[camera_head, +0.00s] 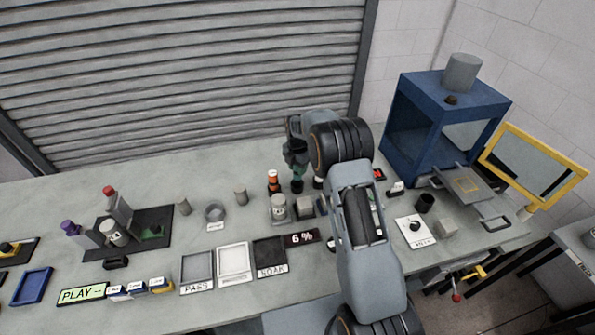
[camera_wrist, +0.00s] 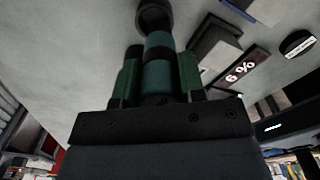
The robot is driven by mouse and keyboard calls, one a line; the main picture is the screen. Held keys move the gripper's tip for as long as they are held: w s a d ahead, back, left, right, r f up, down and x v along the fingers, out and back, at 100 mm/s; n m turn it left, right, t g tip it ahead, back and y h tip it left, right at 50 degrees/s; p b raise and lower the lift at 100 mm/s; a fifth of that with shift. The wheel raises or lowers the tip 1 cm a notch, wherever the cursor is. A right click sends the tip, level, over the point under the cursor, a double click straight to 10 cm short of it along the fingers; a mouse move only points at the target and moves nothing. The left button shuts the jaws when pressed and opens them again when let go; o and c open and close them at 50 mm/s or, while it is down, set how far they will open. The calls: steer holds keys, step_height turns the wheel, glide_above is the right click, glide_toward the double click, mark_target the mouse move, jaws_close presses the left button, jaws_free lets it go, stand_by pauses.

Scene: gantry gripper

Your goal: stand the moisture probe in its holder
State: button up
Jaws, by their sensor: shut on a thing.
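My gripper (camera_head: 297,165) is over the back middle of the bench in the head view, pointing down. In the wrist view my gripper (camera_wrist: 159,78) has its green fingers shut on a dark green and black cylinder, which I take to be the moisture probe (camera_wrist: 159,50). A dark round piece (camera_wrist: 154,16) shows just beyond it; I cannot tell whether it is the holder or part of the probe. In the head view a short dark cylinder (camera_head: 297,187) stands directly below my gripper, possibly the holder. Whether the probe touches it is unclear.
An orange-topped bottle (camera_head: 273,181) stands close left of my gripper. A lidded jar (camera_head: 278,207), a grey block (camera_head: 304,207) and a "6 %" display (camera_head: 302,238) are in front. A blue frame (camera_head: 440,120) stands right. The bench's back left is clear.

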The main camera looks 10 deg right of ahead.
steer(key=shift+w+f, duration=0.25)
steer(key=shift+f, duration=0.05)
steer(key=f+p, duration=0.1)
steer(key=f, duration=0.1)
steer(key=shift+w+f+p, duration=0.2)
steer(key=shift+f+p, duration=0.15)
steer(key=shift+f, duration=0.4)
steer(key=shift+f, duration=0.2)
steer(key=o, duration=0.9)
